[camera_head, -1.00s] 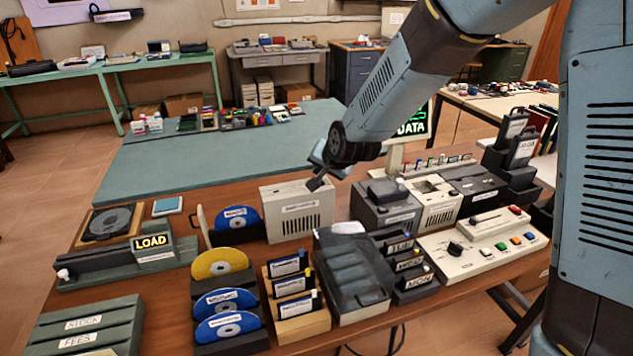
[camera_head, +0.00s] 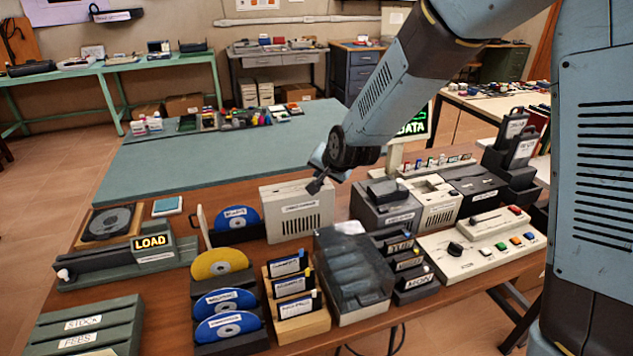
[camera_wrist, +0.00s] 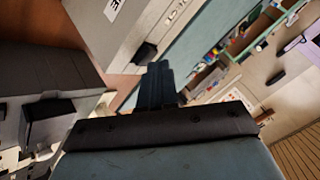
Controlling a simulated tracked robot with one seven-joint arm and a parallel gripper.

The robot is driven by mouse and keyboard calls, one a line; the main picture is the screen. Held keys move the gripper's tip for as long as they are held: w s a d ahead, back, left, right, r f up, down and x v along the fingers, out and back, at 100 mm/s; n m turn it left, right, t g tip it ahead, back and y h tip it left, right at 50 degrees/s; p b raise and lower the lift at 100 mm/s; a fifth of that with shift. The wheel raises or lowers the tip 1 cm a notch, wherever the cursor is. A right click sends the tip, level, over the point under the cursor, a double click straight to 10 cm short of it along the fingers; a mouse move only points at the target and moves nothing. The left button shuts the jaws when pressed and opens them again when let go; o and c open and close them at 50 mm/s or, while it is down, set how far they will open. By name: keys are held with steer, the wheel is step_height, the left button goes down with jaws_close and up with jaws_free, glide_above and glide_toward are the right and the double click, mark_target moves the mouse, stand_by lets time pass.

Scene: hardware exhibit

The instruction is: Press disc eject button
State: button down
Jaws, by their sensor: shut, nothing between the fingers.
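A beige drive unit (camera_head: 297,222) with a front label and vent slots stands mid-table. A blue disc (camera_head: 238,220) stands upright in a dark holder at its left. My gripper (camera_head: 316,186) is shut and empty, pointing down at the unit's top right edge. In the wrist view my shut dark fingers (camera_wrist: 157,72) are beside a small black square part (camera_wrist: 145,53) on a pale labelled casing. This part may be the eject button, but I cannot read its label. I cannot tell whether the fingertips touch anything.
Grey and beige devices (camera_head: 388,205) stand close on the right. The green mat (camera_head: 220,150) behind is mostly clear.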

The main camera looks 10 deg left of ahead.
steer(key=shift+f, duration=0.25)
steer(key=shift+r, duration=0.1)
stand_by(0.5)
steer(key=shift+r, duration=0.7)
steer(key=shift+r, duration=2.55)
